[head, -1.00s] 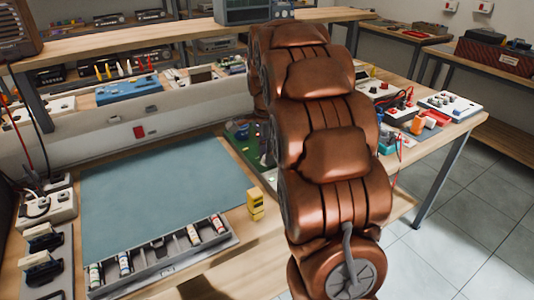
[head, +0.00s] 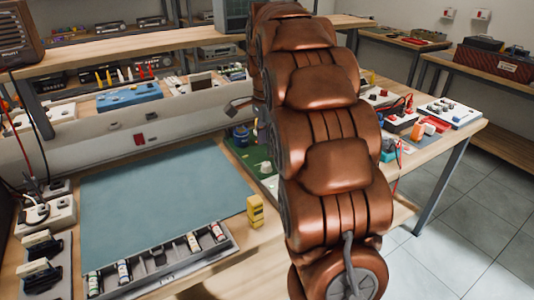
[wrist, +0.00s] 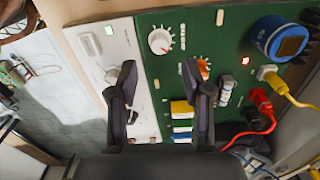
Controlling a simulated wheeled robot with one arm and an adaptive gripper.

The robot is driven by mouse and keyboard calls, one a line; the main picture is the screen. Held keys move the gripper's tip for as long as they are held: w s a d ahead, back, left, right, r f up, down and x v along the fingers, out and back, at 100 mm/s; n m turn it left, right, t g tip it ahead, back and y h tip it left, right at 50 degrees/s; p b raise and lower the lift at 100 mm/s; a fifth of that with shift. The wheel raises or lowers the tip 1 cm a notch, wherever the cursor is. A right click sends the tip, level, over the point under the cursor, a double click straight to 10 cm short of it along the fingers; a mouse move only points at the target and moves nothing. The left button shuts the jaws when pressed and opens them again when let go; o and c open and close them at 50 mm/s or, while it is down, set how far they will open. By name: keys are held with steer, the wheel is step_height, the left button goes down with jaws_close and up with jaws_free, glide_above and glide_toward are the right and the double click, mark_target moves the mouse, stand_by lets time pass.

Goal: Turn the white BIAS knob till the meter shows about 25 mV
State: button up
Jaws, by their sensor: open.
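A white round knob (wrist: 159,41) with a red mark sits on the green board (wrist: 225,35) in the wrist view, with scale marks beside it. Its label is too small to read. A round blue meter (wrist: 281,38) is at the board's right; its display is dark and unreadable here. My gripper (wrist: 158,68) is open and empty, one finger over the white panel and one over the green board. The white knob shows beyond and between the fingertips, with no visible contact. In the head view my arm hides much of the green board (head: 262,178).
An orange knob (wrist: 204,68) is partly behind the right finger. Red (wrist: 262,100) and yellow (wrist: 272,77) plugs with cables are at the right. A white panel (wrist: 112,50) with a switch adjoins the board.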

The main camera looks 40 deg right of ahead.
mark_target(267, 164)
steer(key=shift+r, duration=2.8)
